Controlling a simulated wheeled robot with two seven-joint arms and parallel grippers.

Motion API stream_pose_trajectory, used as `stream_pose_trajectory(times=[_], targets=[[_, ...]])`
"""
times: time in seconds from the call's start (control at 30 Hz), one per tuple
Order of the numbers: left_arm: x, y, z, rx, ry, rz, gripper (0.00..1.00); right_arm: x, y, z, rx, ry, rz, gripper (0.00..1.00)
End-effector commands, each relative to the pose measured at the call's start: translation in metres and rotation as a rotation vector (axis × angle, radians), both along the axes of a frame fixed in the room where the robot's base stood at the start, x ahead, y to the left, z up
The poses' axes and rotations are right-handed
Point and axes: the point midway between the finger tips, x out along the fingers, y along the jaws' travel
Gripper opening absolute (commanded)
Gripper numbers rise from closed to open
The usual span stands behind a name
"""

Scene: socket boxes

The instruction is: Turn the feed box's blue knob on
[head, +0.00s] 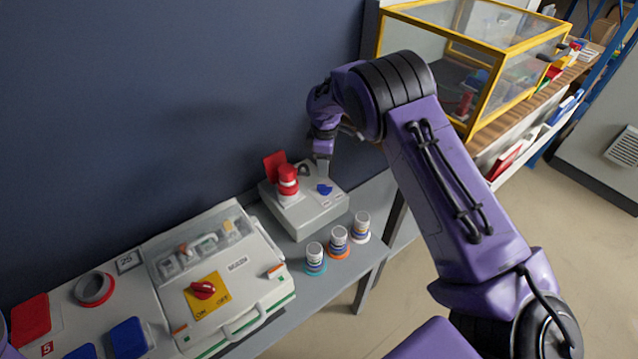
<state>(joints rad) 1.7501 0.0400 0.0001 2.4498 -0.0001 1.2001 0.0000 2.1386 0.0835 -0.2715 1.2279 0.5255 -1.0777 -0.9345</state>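The feed box (306,217) is a small grey box on the bench against the dark wall. Its blue knob (325,189) sits on the right part of the top face. A red plug (288,180) stands at the left of the top, with a red flap (275,164) behind it. My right gripper (322,166) points down just above and behind the blue knob. I cannot tell if it touches the knob, or whether the fingers are open or shut. The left gripper does not show; only a purple sliver of my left arm shows at the left edge.
Several banded cylinders (339,240) stand at the bench's front edge. A larger white box (232,280) with a red switch (203,290) on a yellow plate lies to the left. A yellow-framed clear case (483,85) stands at the back right.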

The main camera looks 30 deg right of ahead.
Motion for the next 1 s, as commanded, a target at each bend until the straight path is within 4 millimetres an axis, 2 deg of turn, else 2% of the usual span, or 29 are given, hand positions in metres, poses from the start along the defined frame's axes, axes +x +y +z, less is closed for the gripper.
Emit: stream_pose_trajectory(times=[0.2,0.3,0.43,0.67,0.7,0.77,0.8,0.83,1.0], targets=[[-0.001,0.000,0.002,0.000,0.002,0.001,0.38,0.003,0.001,-0.054,0.000,0.011,-0.001,0.38],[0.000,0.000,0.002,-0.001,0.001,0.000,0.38,0.004,0.000,-0.072,0.000,0.012,-0.001,0.38],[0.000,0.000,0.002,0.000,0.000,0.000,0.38,0.004,0.000,-0.083,0.000,0.012,-0.002,0.38],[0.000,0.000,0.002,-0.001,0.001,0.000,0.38,0.005,0.000,-0.084,0.000,0.011,-0.003,0.38],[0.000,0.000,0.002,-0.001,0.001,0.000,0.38,0.005,0.000,-0.084,0.000,0.011,-0.003,0.35],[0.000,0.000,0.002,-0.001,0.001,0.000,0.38,0.005,0.000,-0.084,0.000,0.011,-0.003,0.15],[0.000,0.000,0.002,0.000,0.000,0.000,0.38,0.005,0.000,-0.084,0.000,0.011,-0.003,0.03],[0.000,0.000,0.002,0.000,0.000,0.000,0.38,0.005,0.000,-0.084,0.000,0.011,-0.003,0.00],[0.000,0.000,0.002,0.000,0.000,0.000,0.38,0.005,0.000,-0.084,0.001,0.010,-0.004,0.00]])
